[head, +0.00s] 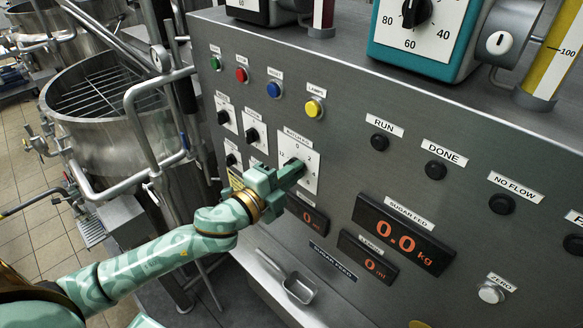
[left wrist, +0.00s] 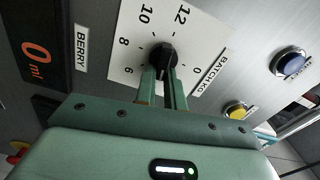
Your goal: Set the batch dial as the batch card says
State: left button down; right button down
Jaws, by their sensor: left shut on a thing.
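The batch dial is a black knob (left wrist: 163,56) on a white square plate (left wrist: 128,48), beside a "BATCH KG" label. The numbers 6, 8, 10, 12 and 0 show around it in the left wrist view; the gripper hides others. I cannot clearly tell where its pointer stands. In the head view the dial plate (head: 309,180) is partly behind my left gripper (head: 292,168). My left gripper (left wrist: 162,80) is shut on the knob, one finger on each side. I cannot make out a batch card. My right gripper is not in view.
Smaller dials (head: 252,135) sit left of the batch dial, with coloured buttons (head: 273,89) above. Right are a sugar feed display (head: 403,236) reading 0.0 kg and dark lamps (head: 436,170). A metal scoop (head: 299,289) lies below. A steel vessel (head: 105,135) stands left.

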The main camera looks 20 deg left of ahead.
pick_arm(q)
jog(key=shift+w+a+f+m+p, duration=0.1)
jog(key=shift+a+f+m+p, duration=0.25)
jog(key=shift+m, duration=2.9)
jog(key=shift+w+a+f+m+p, duration=0.15)
jog(key=shift+f+m+p, duration=0.35)
jog(key=shift+m, duration=2.7)
jog(key=shift+s+a+f+m+p, duration=0.1)
jog(key=shift+a+f+m+p, duration=0.35)
jog(key=shift+m, duration=2.8)
jog(key=shift+w+d, duration=0.1)
jog(key=shift+d, duration=0.05)
jog(key=c, duration=1.6)
grip_release()
jog(key=shift+o, duration=0.6)
jog(key=shift+r, duration=0.15)
